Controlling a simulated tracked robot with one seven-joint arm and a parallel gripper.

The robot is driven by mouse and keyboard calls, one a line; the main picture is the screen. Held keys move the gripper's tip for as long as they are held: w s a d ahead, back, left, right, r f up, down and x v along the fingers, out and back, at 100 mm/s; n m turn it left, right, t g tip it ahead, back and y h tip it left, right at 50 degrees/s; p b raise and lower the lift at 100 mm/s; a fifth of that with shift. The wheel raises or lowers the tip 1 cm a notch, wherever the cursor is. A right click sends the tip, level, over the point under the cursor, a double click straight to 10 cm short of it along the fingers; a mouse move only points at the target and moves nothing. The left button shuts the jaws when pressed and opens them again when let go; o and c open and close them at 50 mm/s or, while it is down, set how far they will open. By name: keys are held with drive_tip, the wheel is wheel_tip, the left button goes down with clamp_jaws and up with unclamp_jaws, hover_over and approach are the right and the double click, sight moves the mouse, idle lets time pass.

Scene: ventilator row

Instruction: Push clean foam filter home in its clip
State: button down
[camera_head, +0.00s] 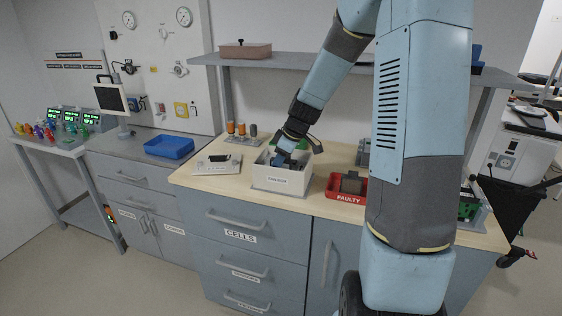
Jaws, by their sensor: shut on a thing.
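My gripper (284,158) points down into a white open-topped box (281,181) with a label on its front wall, on the wooden worktop. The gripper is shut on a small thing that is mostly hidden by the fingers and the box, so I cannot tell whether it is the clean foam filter. Some dark and bluish shapes lie low in the box around the fingertips. I cannot make out the filter's clip.
A red tray (346,198) marked FAULTY holds a dark block right of the box. A pale flat device (219,164) lies to its left, with orange-topped cylinders (241,130) behind. A shelf (290,63) runs above. A blue tray (169,146) stands on the grey counter.

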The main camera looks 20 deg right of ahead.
sight(273, 158)
drive_tip(key=shift+s+d+f, duration=0.1)
drive_tip(key=shift+s+f, duration=0.15)
drive_tip(key=shift+f, duration=0.2)
drive_tip(key=shift+s+d+f, duration=0.1)
drive_tip(key=shift+s+f, duration=0.15)
drive_tip(key=shift+f, duration=0.2)
drive_tip(key=c, duration=0.8)
unclamp_jaws()
drive_tip(key=shift+w+f, duration=0.1)
drive_tip(key=shift+c, duration=0.2)
drive_tip(key=shift+w+r, duration=0.35)
drive_tip(key=shift+w+a+r, duration=0.15)
drive_tip(key=shift+a+r, duration=0.05)
drive_tip(key=shift+r, duration=3)
drive_tip(key=shift+c, duration=0.2)
